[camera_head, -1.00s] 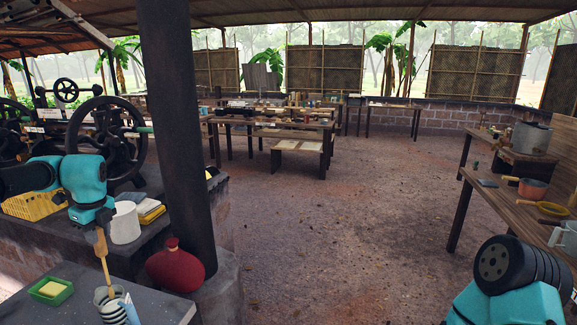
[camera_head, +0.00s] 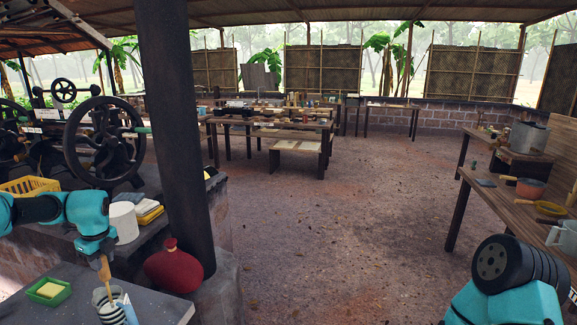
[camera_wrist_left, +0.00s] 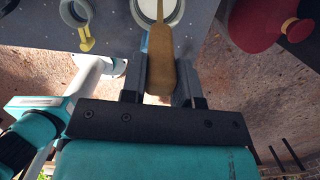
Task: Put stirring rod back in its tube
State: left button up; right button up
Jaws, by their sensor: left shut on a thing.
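My left gripper (camera_head: 103,262) points down over the near table at the lower left and is shut on the wooden stirring rod (camera_wrist_left: 160,62). The rod (camera_head: 106,276) stands slightly tilted, its lower end at the mouth of a pale round tube (camera_head: 101,297). In the left wrist view the rod passes over the tube's round rim (camera_wrist_left: 138,14); how deep its tip sits inside is hidden. My right arm shows at the lower right of the head view, but its gripper is out of view.
A green tray with a yellow block (camera_head: 48,291) lies left of the tube. A striped item (camera_head: 112,313) stands close in front of it. A red round vessel (camera_head: 174,267) and a dark post (camera_head: 176,130) stand to the right.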

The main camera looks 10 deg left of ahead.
pick_arm(q)
jog(key=shift+s+a, duration=0.1)
jog(key=shift+s, duration=0.1)
jog(key=shift+s+d, duration=0.1)
jog(key=shift+d, duration=0.2)
notch_tip(320, 180, up, 12)
jog(key=d, duration=0.2)
jog(key=shift+s+f, duration=0.15)
jog(key=shift+f, duration=0.25)
